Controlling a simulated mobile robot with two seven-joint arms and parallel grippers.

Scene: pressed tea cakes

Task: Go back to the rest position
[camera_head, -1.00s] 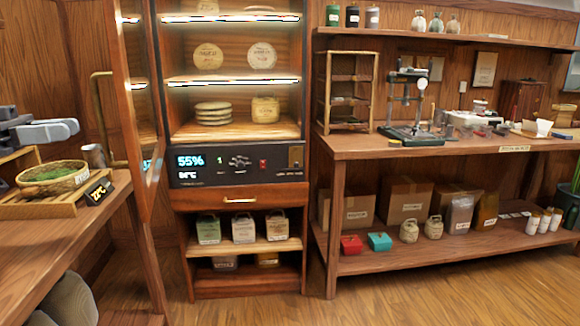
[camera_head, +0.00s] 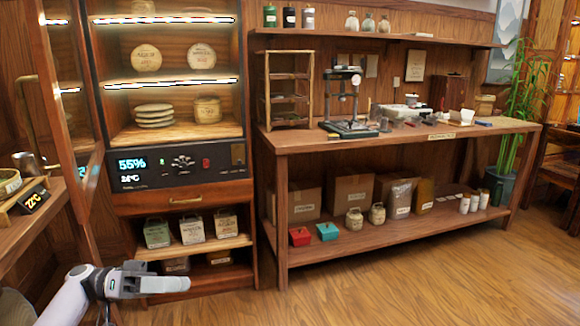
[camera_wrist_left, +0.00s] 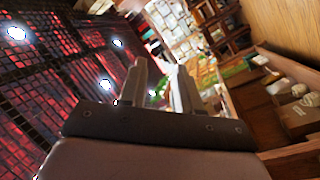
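My left gripper (camera_head: 165,284) is at the lower left of the head view, in front of the cabinet's lower shelves. Its fingers point right, one hiding the other. In the left wrist view both fingers of the left gripper (camera_wrist_left: 160,85) show with a gap between them and nothing held. My right gripper is in neither view.
A cabinet (camera_head: 176,199) with tea cakes and an open glass door (camera_head: 63,110) stands at left. A side table (camera_head: 40,222) is at the left edge. A long workbench (camera_head: 400,139) with tools stands at right. The wooden floor (camera_head: 420,275) in front is clear.

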